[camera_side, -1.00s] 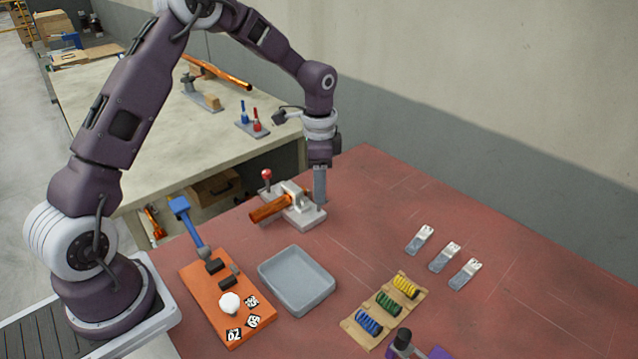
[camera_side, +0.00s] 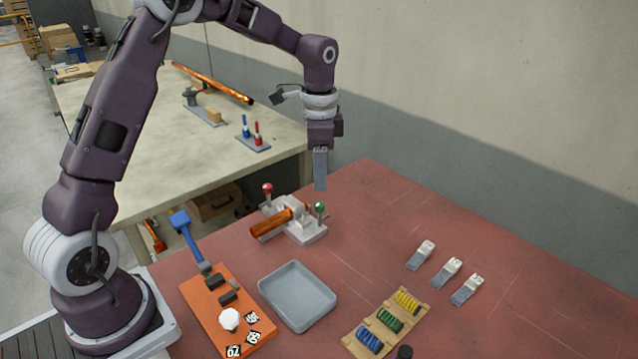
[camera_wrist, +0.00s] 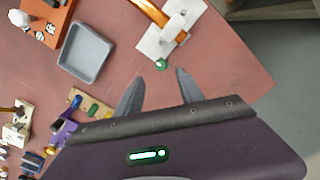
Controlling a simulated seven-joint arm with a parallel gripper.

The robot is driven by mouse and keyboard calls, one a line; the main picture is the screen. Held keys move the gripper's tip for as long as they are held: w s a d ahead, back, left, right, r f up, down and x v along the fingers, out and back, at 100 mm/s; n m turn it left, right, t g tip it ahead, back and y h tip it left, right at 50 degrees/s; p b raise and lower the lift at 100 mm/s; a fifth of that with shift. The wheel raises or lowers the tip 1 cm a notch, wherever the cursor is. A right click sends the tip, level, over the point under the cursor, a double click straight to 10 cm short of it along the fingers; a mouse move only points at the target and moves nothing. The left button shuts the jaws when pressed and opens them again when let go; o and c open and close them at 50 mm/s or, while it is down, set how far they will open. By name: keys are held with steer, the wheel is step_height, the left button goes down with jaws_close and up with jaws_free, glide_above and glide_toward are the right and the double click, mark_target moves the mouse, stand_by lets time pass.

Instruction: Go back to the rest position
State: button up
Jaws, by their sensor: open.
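My gripper (camera_side: 320,170) hangs pointing down above the far part of the red table (camera_side: 420,210), over and behind the isolator fixture (camera_side: 300,228). In the wrist view my gripper (camera_wrist: 158,88) shows two grey fingers spread apart with nothing between them. The fixture is a white block with a copper bar (camera_side: 272,222) through it, a red-topped post (camera_side: 267,190) and a green-topped post (camera_side: 320,208). In the wrist view the fixture (camera_wrist: 170,38) lies beyond the fingers, and its green knob (camera_wrist: 160,64) is just past the fingertips, apart from them.
A grey tray (camera_side: 332,304) stands in the middle. An orange board (camera_side: 205,300) with dark blocks and numbered tags lies left of it. A wooden rack (camera_side: 352,346) holds colored coils. Several grey-white clips (camera_side: 447,271) lie at right. A second bench (camera_side: 140,135) stands behind.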

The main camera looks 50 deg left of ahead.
steer(key=s+d+r+n+t, duration=0.1)
steer(key=s+d+r+n, duration=0.15)
steer(key=s+r, duration=0.45)
steer(key=s+d+r+n+t, duration=0.2)
steer(key=s, duration=0.9)
steer(key=s+d+r+n+t, duration=0.2)
steer(key=s+d+r+n, duration=0.1)
steer(key=s, duration=0.8)
